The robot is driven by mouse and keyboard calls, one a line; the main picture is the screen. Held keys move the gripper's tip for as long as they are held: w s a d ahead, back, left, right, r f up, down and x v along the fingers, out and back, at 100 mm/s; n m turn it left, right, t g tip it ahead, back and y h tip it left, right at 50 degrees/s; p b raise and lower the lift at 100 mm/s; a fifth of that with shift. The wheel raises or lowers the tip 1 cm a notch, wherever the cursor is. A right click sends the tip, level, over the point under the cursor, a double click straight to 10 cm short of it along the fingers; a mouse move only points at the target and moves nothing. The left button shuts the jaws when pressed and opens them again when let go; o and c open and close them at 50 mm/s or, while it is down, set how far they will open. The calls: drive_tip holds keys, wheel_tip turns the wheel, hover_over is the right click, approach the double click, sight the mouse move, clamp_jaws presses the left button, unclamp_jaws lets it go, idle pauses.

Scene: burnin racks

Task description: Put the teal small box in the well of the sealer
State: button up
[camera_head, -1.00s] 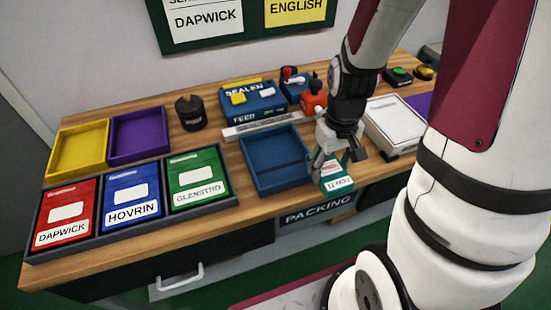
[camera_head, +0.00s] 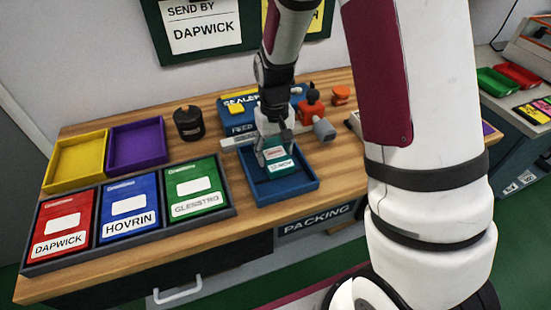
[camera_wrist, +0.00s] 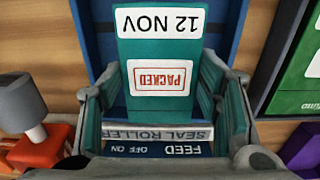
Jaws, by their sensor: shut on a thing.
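The teal small box (camera_head: 284,161) has white labels reading "12 NOV" and "PACKED". It is between the fingers of my gripper (camera_head: 276,151), which is shut on it. In the wrist view the teal box (camera_wrist: 160,62) appears between both fingers of my gripper (camera_wrist: 163,105). The box is over the open blue tray (camera_head: 298,192) in front of the sealer (camera_head: 238,120); I cannot tell whether it touches the floor. The sealer's body is partly hidden by my arm. In the wrist view its "SEAL ROLLER" strip (camera_wrist: 160,132) and "FEED OFF ON" panel (camera_wrist: 150,149) show beyond the fingers.
Left of the tray, a dark rack (camera_head: 232,212) holds red, blue and green labelled packs. Yellow (camera_head: 78,162) and purple (camera_head: 138,143) trays and a black canister (camera_head: 188,122) stand behind it. An orange-red device (camera_head: 312,103) with a grey cylinder (camera_head: 324,130) is close at right.

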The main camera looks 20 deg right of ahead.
sight(275, 154)
drive_tip(key=shift+s+f, duration=0.15)
drive_tip(key=shift+f, duration=1.45)
drive_tip(key=shift+f, duration=0.2)
drive_tip(key=o, duration=1.2)
drive_tip(key=shift+o, duration=0.2)
wheel_tip(275, 154, up, 13)
drive_tip(key=s+r+t, duration=0.2)
drive_tip(key=s+r, duration=0.9)
drive_tip(key=r, duration=0.1)
drive_tip(key=s+r+t, duration=0.1)
drive_tip(key=s+r, duration=0.2)
drive_tip(key=s, duration=1.1)
drive_tip(key=shift+d+t+p, duration=0.2)
drive_tip(key=shift+t+p, duration=0.1)
drive_tip(key=shift+t, duration=0.1)
